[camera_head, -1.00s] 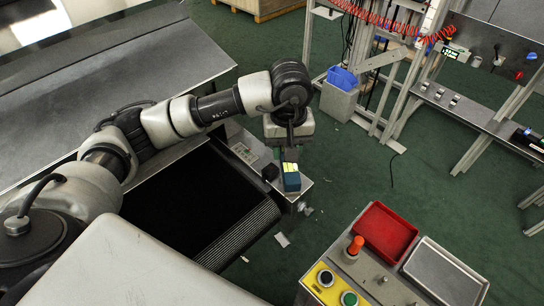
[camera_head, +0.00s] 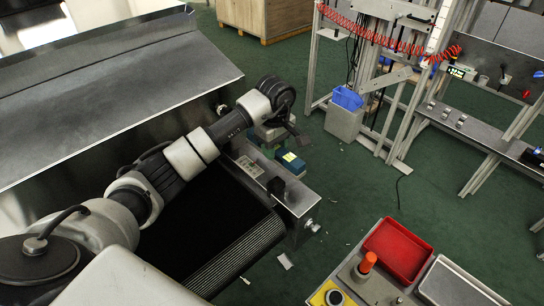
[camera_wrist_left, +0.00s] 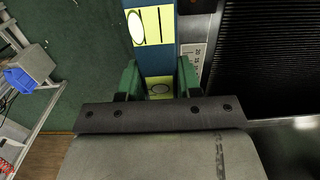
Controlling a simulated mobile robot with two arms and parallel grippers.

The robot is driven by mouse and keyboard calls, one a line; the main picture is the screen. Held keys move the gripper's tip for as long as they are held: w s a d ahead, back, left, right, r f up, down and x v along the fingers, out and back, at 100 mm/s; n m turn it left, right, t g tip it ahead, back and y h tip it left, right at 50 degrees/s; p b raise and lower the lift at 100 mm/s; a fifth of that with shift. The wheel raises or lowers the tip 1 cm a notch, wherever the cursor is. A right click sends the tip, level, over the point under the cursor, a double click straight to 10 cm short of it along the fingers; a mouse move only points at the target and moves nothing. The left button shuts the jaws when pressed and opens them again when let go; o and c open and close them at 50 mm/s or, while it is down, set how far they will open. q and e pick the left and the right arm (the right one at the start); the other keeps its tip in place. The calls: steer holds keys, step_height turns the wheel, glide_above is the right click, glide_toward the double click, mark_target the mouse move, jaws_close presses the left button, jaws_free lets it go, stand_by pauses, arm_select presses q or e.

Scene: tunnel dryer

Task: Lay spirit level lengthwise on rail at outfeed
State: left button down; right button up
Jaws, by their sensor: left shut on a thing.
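The spirit level (camera_head: 291,163) is teal with yellow-green vial windows. My left gripper (camera_head: 272,146) is shut on it, and my wrist hides much of it in the head view. In the left wrist view the level (camera_wrist_left: 157,52) runs up the picture from between the green fingers (camera_wrist_left: 158,84). The grey metal rail (camera_head: 296,198) runs along the side of the black outfeed belt (camera_head: 205,222). In the head view the level shows just beyond the rail's outer edge; I cannot tell its height or any contact. My right gripper is not in view.
A small dark block (camera_head: 276,187) stands on the rail. A blue-topped grey bin (camera_head: 344,122) stands beside the frame. Green floor between them is open.

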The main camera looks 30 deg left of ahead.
mark_target(272, 167)
arm_select(q)
steer(key=shift+w+a+f, duration=0.1)
steer(key=shift+a+f, duration=0.2)
steer(key=shift+a, duration=0.15)
step_height(272, 167, down, 3)
steer(key=shift+f+p, duration=0.1)
steer(key=shift+p, duration=0.2)
steer(key=shift+f, duration=0.3)
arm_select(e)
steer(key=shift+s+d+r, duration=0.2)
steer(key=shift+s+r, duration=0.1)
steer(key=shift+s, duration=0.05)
arm_select(q)
steer(key=shift+f, duration=0.1)
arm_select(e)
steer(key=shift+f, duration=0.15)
arm_select(q)
steer(key=c, duration=0.7)
jaws_free()
steer(key=shift+c, duration=0.2)
